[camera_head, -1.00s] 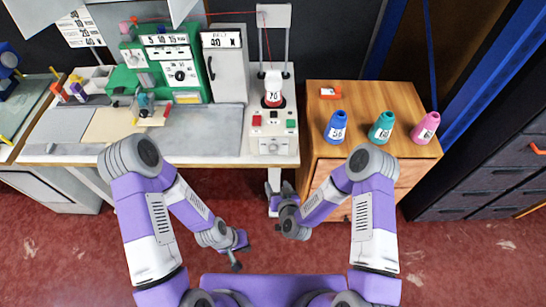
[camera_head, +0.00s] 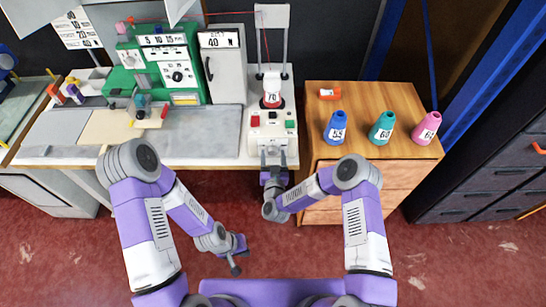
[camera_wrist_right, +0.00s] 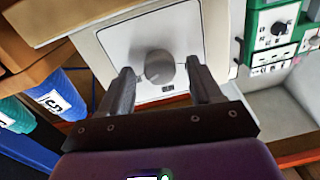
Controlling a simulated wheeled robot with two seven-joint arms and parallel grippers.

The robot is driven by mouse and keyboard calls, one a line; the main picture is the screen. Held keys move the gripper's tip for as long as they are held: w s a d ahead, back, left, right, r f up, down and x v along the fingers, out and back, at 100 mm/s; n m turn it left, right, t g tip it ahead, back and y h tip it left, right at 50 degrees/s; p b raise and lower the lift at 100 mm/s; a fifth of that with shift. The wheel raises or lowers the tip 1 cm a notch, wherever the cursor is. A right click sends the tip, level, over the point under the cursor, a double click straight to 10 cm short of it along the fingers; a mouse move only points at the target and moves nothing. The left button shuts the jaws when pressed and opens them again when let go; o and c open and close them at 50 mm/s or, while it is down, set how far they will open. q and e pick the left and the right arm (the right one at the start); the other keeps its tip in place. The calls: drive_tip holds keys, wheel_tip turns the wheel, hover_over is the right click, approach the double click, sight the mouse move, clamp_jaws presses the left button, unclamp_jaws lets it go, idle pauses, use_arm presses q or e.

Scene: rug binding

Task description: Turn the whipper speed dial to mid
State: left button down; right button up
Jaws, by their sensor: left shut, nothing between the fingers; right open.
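The whipper speed dial (camera_wrist_right: 158,68) is a round grey knob on the pale front panel of the whipper (camera_head: 258,133). It sits between and beyond the finger ends in the right wrist view; contact is not visible. Its pointer setting is too unclear to read. My right gripper (camera_wrist_right: 160,78) is open, its fingers on either side of the dial in the picture. In the head view my right gripper (camera_head: 272,160) is at the front of the whipper and partly covers the dial area. My left gripper (camera_head: 236,263) is shut and empty, low over the floor in front of the bench.
A red and white spool marked 70 (camera_head: 272,94) stands on the whipper. A green machine (camera_head: 168,70) and a grey cabinet (camera_head: 225,65) are to the left. Blue (camera_head: 337,125), teal (camera_head: 382,128) and pink (camera_head: 427,127) cones stand on the wooden cabinet (camera_head: 355,98).

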drive_tip(key=shift+w, duration=0.1)
drive_tip(key=c, duration=1)
drive_tip(key=shift+c, duration=0.2)
drive_tip(key=shift+n, duration=0.3)
drive_tip(key=n, duration=0.2)
drive_tip(key=shift+a+n, duration=0.1)
drive_tip(key=shift+n, duration=0.3)
drive_tip(key=n, duration=0.2)
drive_tip(key=shift+n, duration=0.4)
drive_tip(key=n, duration=0.3)
drive_tip(key=shift+b, duration=0.4)
drive_tip(key=shift+n+h+b, duration=0.3)
drive_tip(key=shift+n+b, duration=0.2)
drive_tip(key=shift+n, duration=1.5)
drive_tip(key=shift+g, duration=0.3)
